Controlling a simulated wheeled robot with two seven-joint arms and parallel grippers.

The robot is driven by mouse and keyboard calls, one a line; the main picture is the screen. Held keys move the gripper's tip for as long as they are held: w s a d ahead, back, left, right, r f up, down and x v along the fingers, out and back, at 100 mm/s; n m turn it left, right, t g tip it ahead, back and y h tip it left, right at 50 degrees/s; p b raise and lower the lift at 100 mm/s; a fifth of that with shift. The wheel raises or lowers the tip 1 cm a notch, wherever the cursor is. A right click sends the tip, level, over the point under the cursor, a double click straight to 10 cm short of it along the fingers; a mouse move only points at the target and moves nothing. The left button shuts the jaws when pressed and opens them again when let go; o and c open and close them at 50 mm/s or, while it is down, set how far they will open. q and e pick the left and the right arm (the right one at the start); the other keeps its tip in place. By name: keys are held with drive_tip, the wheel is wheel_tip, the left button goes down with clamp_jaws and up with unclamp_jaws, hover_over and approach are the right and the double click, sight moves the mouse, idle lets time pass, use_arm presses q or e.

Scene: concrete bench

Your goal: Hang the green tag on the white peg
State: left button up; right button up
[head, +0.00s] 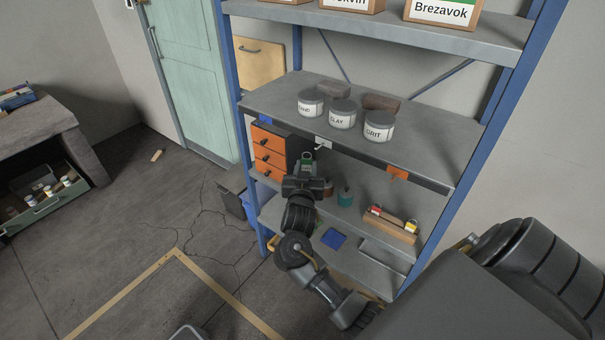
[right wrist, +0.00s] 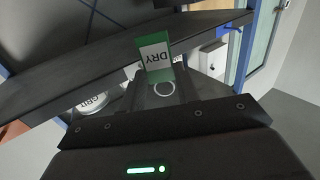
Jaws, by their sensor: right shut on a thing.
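My right gripper (head: 306,160) is at the front edge of the middle shelf, just left of the white peg (head: 322,143) in the head view. The right gripper (right wrist: 164,84) is shut on the green tag (right wrist: 155,58), which bears the word DRY and has a pale ring between the fingers. The tag is too small to make out clearly in the head view. My left gripper is not in view.
The shelf edge also carries an orange plate (head: 397,173) and a blue plate (head: 265,118). Labelled tins, including a GRIT tin (head: 379,127), stand on the shelf above. An orange drawer unit (head: 268,150) and a wooden block with padlocks (head: 390,226) sit below.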

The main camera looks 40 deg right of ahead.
drive_tip(key=w+d+f+b, duration=0.1)
drive_tip(key=w+d+b, duration=0.1)
drive_tip(key=d, duration=0.4)
drive_tip(key=shift+d+b, duration=0.2)
drive_tip(key=shift+b, duration=0.45)
drive_tip(key=shift+f, duration=0.1)
idle(0.5)
drive_tip(key=o, duration=1)
drive_tip(key=shift+o, duration=0.2)
drive_tip(key=shift+s, duration=0.1)
drive_tip(key=b+v, duration=0.2)
drive_tip(key=v, duration=0.8)
drive_tip(key=shift+s+a, duration=0.2)
drive_tip(key=shift+a, duration=0.05)
